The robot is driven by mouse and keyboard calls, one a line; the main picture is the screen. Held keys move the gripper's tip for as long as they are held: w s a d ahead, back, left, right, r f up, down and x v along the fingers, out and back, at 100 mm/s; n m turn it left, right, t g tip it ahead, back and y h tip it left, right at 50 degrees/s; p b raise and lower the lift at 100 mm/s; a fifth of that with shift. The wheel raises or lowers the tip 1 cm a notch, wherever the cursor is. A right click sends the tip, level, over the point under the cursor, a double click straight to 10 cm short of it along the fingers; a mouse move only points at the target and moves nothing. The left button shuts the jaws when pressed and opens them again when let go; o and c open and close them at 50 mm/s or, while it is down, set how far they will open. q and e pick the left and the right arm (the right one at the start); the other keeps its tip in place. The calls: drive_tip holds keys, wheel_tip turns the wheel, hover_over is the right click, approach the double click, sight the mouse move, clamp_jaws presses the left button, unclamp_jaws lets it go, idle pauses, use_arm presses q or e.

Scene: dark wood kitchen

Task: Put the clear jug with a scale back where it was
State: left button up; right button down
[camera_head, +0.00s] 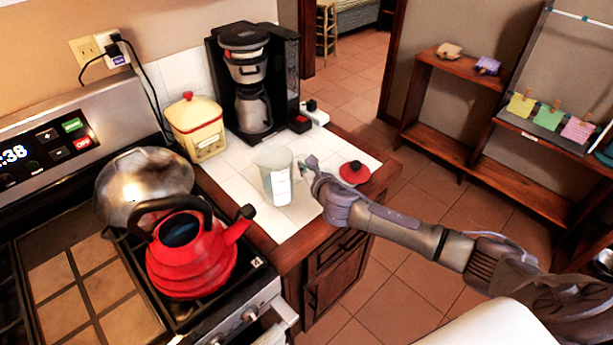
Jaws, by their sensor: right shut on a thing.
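The clear jug (273,177) with a scale is upright at the white tiled counter, in front of the coffee maker. My right gripper (306,172) comes in from the right and is shut on the jug's right side, where its handle is. The fingers partly hide the handle. I cannot tell whether the jug's base touches the tiles. My left gripper is not in view.
A black coffee maker (254,85) and a yellow canister (196,128) stand behind the jug. A red lid (354,172) lies to its right near the counter edge. A red kettle (190,250) and a metal pot (143,184) are on the stove at left.

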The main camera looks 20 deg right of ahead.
drive_tip(key=shift+f, duration=1.95)
drive_tip(key=c, duration=1.2)
unclamp_jaws()
drive_tip(key=shift+f, duration=0.2)
drive_tip(key=shift+r, duration=0.25)
drive_tip(key=shift+s, duration=0.45)
drive_tip(key=b+v, duration=0.1)
drive_tip(key=v, duration=1)
drive_tip(key=shift+r, duration=0.1)
